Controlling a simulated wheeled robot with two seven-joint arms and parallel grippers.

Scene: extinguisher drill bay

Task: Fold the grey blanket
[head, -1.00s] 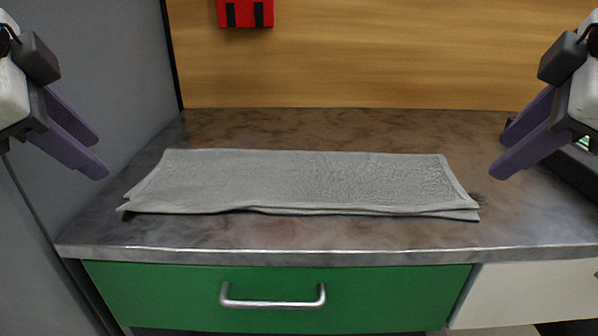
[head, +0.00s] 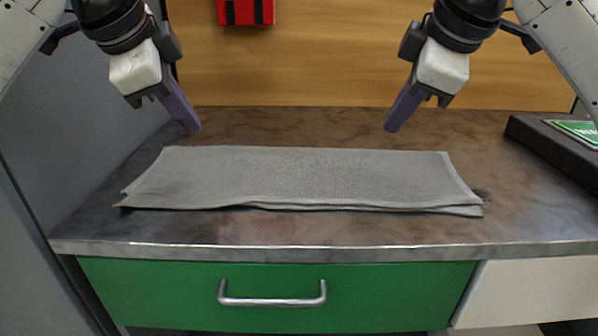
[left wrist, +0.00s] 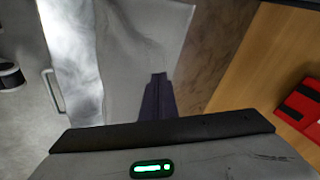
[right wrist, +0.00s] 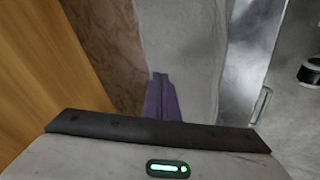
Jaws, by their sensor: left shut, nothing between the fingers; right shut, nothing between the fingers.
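The grey blanket (head: 310,178) lies on the countertop as a wide, flat strip in layers, its long front edges showing one above the other and slightly offset at the right. My left gripper (head: 190,126) is shut and empty above the blanket's far left part. My right gripper (head: 392,126) is shut and empty above its far right part. Both point downward, apart from the cloth. The blanket also shows under the shut fingers in the left wrist view (left wrist: 130,50) and in the right wrist view (right wrist: 185,50).
The countertop (head: 300,125) is bare behind the blanket, up to the wooden back panel (head: 330,60). A grey wall (head: 80,130) bounds the left. A dark box with a green sign (head: 560,140) stands at the right. A green drawer (head: 400,290) is below; a red item (head: 246,10) hangs behind.

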